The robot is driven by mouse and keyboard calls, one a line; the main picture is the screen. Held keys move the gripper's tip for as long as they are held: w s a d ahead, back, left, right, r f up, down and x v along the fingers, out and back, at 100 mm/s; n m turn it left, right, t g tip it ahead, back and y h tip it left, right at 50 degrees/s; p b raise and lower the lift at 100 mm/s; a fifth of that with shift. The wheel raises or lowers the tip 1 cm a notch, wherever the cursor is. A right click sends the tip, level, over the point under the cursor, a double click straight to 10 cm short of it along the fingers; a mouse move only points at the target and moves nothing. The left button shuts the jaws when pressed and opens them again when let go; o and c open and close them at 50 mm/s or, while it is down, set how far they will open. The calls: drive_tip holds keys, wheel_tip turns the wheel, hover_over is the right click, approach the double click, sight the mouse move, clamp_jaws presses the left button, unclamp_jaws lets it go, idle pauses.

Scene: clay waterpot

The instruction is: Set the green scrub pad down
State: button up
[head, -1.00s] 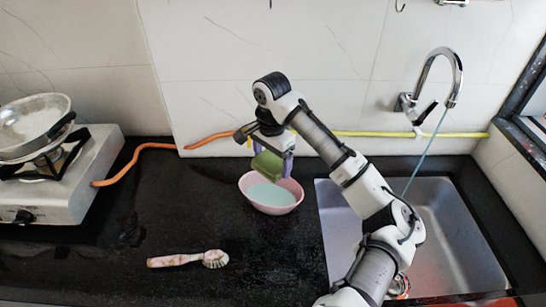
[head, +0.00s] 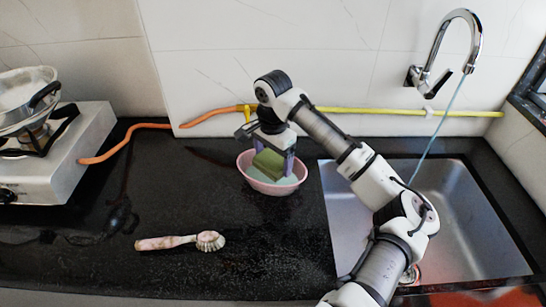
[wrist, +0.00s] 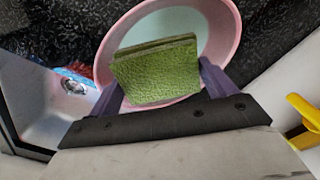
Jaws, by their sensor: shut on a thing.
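The green scrub pad (head: 268,164) is held between the fingers of my gripper (head: 272,160), which is shut on it. In the wrist view the pad (wrist: 157,72) sits between the two purple fingers of my gripper (wrist: 160,85). The pad is over the pink bowl (head: 270,188), which has a pale green inside and stands on the black counter. The bowl's rim (wrist: 103,58) shows around and behind the pad in the wrist view. I cannot tell whether the pad touches the bowl.
A scrub brush (head: 180,242) lies on the counter at the front left. A gas stove (head: 55,160) with a pan stands at the far left. The steel sink (head: 445,215) and tap (head: 450,50) are at the right. An orange hose (head: 130,140) runs along the wall. The counter (head: 270,245) before the bowl is clear.

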sight(273, 158)
drive_tip(key=o, duration=0.9)
drive_tip(key=shift+c, duration=0.2)
wheel_tip(273, 158, up, 7)
drive_tip(key=p, duration=0.7)
drive_tip(key=shift+r, duration=0.15)
